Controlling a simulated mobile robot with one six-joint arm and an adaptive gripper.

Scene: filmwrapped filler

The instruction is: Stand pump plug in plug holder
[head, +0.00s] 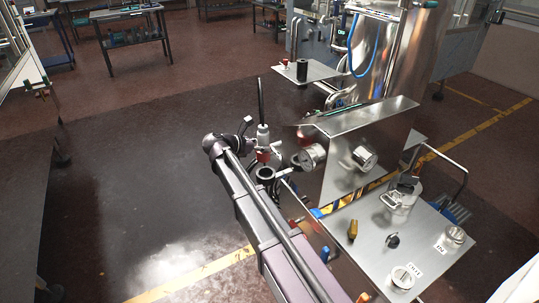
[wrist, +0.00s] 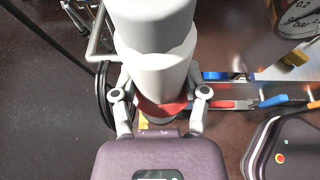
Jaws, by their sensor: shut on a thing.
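My gripper (wrist: 160,102) is shut on the pump plug (wrist: 154,60), a pale grey stepped cylinder with a red band low down, between the two fingers. In the head view my gripper (head: 263,153) is small and partly hidden at the end of my arm. The plug (head: 263,133) looks roughly upright there, in the air, with a black cable rising from it. A black cylinder (head: 302,70) stands on a small side shelf farther back, beside a small red-topped piece; I cannot tell whether it is the plug holder.
The steel machine (head: 345,180) with round gauges stands right of my gripper. A steel table (head: 375,240) at the lower right bears a canister (head: 398,200), a yellow piece (head: 352,229) and labelled dishes. Coloured tool handles (wrist: 270,102) lie close right in the wrist view. Floor to the left is clear.

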